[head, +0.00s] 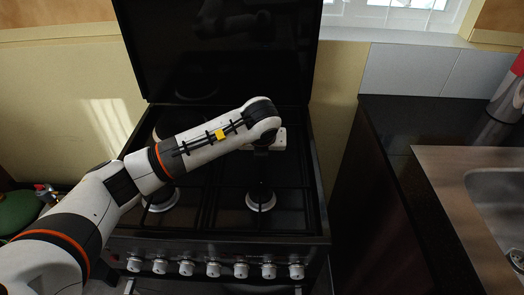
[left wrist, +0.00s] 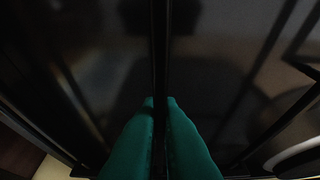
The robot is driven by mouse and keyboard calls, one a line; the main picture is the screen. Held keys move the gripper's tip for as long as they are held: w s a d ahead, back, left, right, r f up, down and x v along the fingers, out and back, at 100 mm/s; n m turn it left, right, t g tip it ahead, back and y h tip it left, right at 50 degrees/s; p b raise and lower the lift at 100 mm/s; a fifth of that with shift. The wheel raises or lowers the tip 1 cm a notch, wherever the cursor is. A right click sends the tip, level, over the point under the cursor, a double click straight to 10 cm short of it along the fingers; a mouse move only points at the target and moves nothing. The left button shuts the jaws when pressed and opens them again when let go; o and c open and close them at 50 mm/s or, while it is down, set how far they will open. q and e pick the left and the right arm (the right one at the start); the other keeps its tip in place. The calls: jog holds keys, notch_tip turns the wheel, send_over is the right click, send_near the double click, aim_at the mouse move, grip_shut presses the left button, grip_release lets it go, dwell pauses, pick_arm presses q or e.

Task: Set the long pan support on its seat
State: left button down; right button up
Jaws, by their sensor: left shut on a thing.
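The stove (head: 225,243) stands in front of me with black pan supports (head: 211,200) over its burners. My left arm reaches over the hob from the left, and my left gripper (head: 262,148) points down there, its fingers mostly hidden by the wrist. In the left wrist view the green fingers of the left gripper (left wrist: 160,103) are shut on a thin dark bar, the long pan support (left wrist: 160,55), which runs up the picture between them. Dark bars on a dark hob make it unclear whether this support is seated or raised. My right gripper is not in view.
The dark glass lid (head: 220,55) stands raised behind the hob. Burners (head: 260,202) show at the front. A row of knobs (head: 213,269) lines the stove's front. A black counter (head: 400,130) with a sink (head: 497,190) is at the right.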

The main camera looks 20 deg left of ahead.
pick_arm(q)
jog(key=shift+f+b, duration=0.1)
jog(key=shift+b, duration=0.2)
dwell(0.4)
jog(key=c, duration=1.5)
grip_release()
jog(key=shift+s+f, duration=0.1)
jog(key=shift+f, duration=0.1)
